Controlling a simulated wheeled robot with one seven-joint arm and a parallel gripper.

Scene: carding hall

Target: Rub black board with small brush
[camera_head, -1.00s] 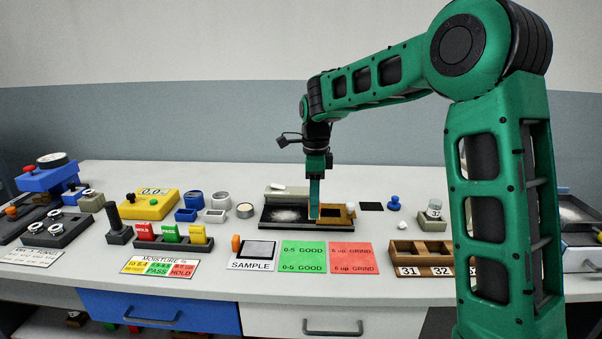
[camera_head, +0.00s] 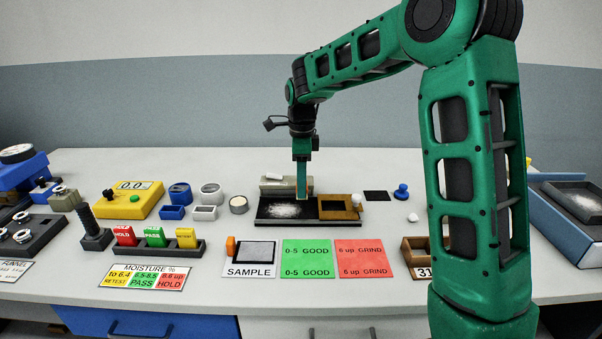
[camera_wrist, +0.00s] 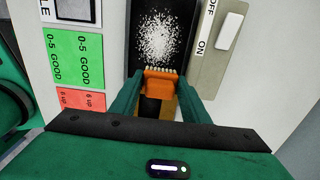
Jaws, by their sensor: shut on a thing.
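The black board (camera_head: 262,217) lies on the bench with a patch of white powder (camera_head: 282,210) on it. In the wrist view the board (camera_wrist: 140,52) runs ahead of my gripper, powder in its middle. My gripper (camera_head: 303,194) points down near the board's back edge, just right of the powder. It is shut on the small brush, which shows in the wrist view as an orange block (camera_wrist: 160,84) with pale bristles along its far edge, close to the powder. I cannot tell whether the bristles touch the board. The head view hides most of the brush.
A wooden frame (camera_head: 335,207) sits at the board's right end. A grey box with an ON/OFF switch (camera_wrist: 215,50) stands along its back. Green (camera_head: 306,259) and red (camera_head: 364,259) cards and a SAMPLE card (camera_head: 249,271) lie in front. A round tin (camera_head: 239,205) stands left.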

